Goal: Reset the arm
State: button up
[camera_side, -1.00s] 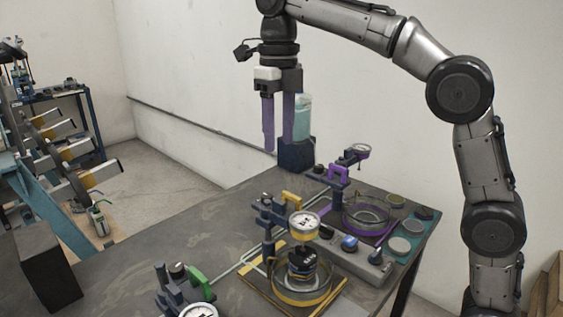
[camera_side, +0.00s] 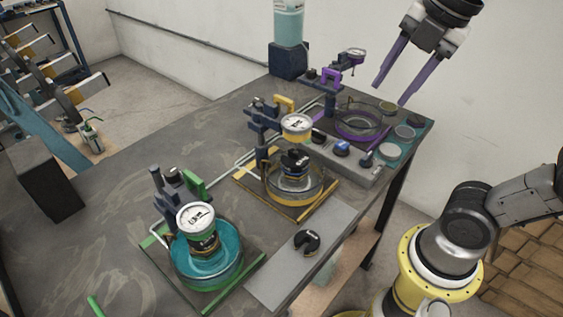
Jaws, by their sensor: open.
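My gripper (camera_side: 391,90) shows at the upper right, with its two long purple fingers apart and nothing between them. It hangs in the air and appears above the far right part of the table, near the purple station. The upper part of my arm is cut off by the top edge of the picture. The lower part of my arm shows at the right. The gripper touches nothing that I can see.
The table (camera_side: 110,208) holds a green station with a teal dish (camera_side: 208,262), a yellow station with a round dish (camera_side: 294,184) and a purple station with a ring dish (camera_side: 362,123). A black notched disc (camera_side: 307,242) lies on a grey plate (camera_side: 285,275). A teal bottle (camera_side: 288,25) stands at the back.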

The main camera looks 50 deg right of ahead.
notch_tip(320, 180, down, 11)
jog(key=s+m+t, duration=0.1)
jog(key=s+m, duration=0.1)
jog(key=m, duration=1.7)
jog(key=shift+s+d+t, duration=0.2)
jog(key=shift+s+t, duration=0.15)
jog(key=shift+t, duration=0.05)
